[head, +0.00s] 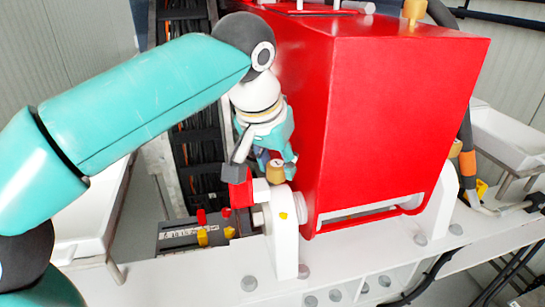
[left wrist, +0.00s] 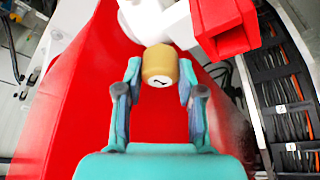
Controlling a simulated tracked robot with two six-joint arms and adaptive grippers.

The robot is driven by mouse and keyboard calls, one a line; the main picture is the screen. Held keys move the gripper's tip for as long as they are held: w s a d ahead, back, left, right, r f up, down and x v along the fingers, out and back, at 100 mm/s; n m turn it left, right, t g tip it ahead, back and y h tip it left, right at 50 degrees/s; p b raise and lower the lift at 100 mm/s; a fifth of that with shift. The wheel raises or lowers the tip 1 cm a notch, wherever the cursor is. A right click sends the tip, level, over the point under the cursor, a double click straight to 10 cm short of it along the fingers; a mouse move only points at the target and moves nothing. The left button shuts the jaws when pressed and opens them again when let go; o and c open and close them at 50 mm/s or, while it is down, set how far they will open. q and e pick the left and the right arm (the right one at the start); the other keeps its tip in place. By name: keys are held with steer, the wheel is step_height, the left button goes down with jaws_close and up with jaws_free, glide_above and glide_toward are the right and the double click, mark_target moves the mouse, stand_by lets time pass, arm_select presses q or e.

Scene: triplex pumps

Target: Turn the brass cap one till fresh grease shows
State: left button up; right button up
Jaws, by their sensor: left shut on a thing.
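The brass cap (head: 275,172) sits on top of a white bearing block at the near lower corner of the red pump housing. In the left wrist view the same cap (left wrist: 160,64) shows a pale end face with a small dark mark. My left gripper (head: 275,163) comes down on it from above. In the left wrist view the fingertips of my left gripper (left wrist: 160,75) are on either side of the cap, shut on it. No fresh grease shows around the cap. My right gripper is in neither view.
The red housing (head: 385,110) rises close to the gripper's right. A red block (head: 240,190) is just left of the cap. Other brass caps are at the top (head: 413,10) and right (head: 455,148). A cable rack (head: 198,140) stands behind.

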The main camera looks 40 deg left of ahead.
arm_select(q)
steer(key=m+h, duration=0.1)
steer(key=m, duration=0.1)
steer(key=m+p, duration=0.1)
steer(key=m, duration=0.1)
steer(key=shift+s+m+h, duration=0.1)
steer(key=shift+m+h, duration=0.3)
steer(key=shift+a, duration=0.1)
steer(key=o, duration=1.1)
steer(key=shift+o, duration=0.2)
steer(key=shift+r, duration=0.1)
steer(key=v, duration=1.1)
steer(key=shift+r, duration=0.35)
steer(key=shift+s, duration=0.15)
